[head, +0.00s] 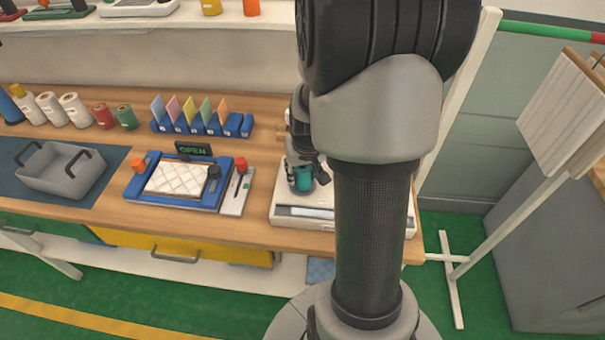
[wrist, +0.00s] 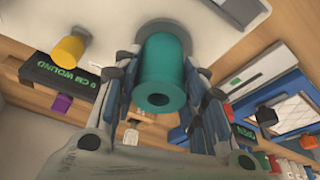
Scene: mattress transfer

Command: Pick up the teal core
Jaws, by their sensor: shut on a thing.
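The teal core (head: 302,179) is a short teal cylinder, seen in the head view at the white device on the right part of the workbench. It also shows large in the wrist view (wrist: 162,78), with a dark hole in its near end. My gripper (head: 303,172) is shut on the core, with a finger on each side of it in the wrist view (wrist: 165,80). I cannot tell whether the core touches the white surface behind it. My arm hides much of the white device (head: 300,212) in the head view.
Left of the device are a blue-framed tray (head: 215,193) with a quilted white pad and a small white panel (head: 236,195). A grey basket (head: 62,172), several spools (head: 75,110) and a blue rack (head: 200,126) stand farther left. A white stand (head: 500,215) is at right.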

